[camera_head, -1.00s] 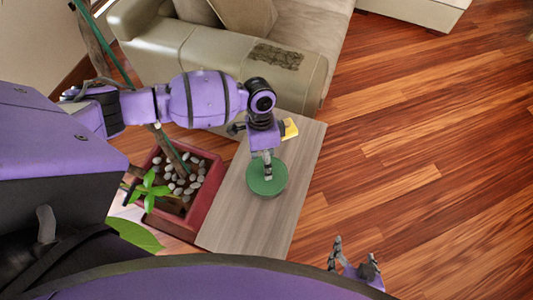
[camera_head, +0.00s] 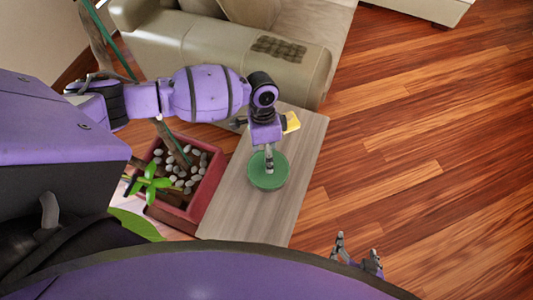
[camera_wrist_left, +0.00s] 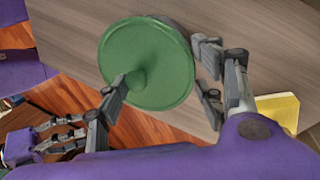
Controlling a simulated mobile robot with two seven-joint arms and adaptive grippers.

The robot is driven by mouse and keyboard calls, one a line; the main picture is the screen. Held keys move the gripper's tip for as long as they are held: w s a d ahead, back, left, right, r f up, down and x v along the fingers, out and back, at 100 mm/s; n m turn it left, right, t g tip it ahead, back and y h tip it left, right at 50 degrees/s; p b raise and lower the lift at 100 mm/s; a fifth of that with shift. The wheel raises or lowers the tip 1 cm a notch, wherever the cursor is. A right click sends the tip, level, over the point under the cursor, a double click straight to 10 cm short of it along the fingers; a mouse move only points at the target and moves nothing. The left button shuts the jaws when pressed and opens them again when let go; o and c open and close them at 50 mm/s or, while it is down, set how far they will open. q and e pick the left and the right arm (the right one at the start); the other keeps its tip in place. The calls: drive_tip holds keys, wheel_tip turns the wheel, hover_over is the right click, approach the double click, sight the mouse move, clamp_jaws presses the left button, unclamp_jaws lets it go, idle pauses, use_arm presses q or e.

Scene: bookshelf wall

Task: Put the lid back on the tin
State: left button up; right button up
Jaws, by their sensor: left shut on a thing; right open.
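The round green lid (camera_head: 266,181) is over the light grey wooden side table (camera_head: 250,215). My left gripper (camera_head: 269,160) reaches down onto the lid's middle and is shut on it. In the left wrist view the lid (camera_wrist_left: 165,60) shows a raised knob, with one finger against it. The tin cannot be made out clearly. A thin grey edge shows behind the lid's upper rim there, and I cannot tell whether it is the tin or whether the lid touches it. My right gripper (camera_head: 357,250) is open and empty above the floor at the lower right.
A yellow block-like thing (camera_head: 292,121) is beside my left wrist. A red planter (camera_head: 207,190) with pebbles and a green plant stands left of the table. A beige sofa (camera_head: 290,75) is behind. The wooden floor (camera_head: 430,150) to the right is clear.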

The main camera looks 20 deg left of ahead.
drive_tip(key=shift+w+a+r, duration=0.25)
drive_tip(key=shift+a, duration=0.1)
drive_tip(key=shift+w+r, duration=0.1)
drive_tip(key=shift+r, duration=0.05)
idle(0.3)
drive_tip(key=shift+d, duration=0.25)
use_arm(q)
drive_tip(key=shift+f, duration=0.1)
idle(0.4)
use_arm(e)
drive_tip(key=shift+a, duration=0.15)
drive_tip(key=shift+w+r, duration=0.1)
idle(0.5)
use_arm(q)
drive_tip(key=o, duration=1.1)
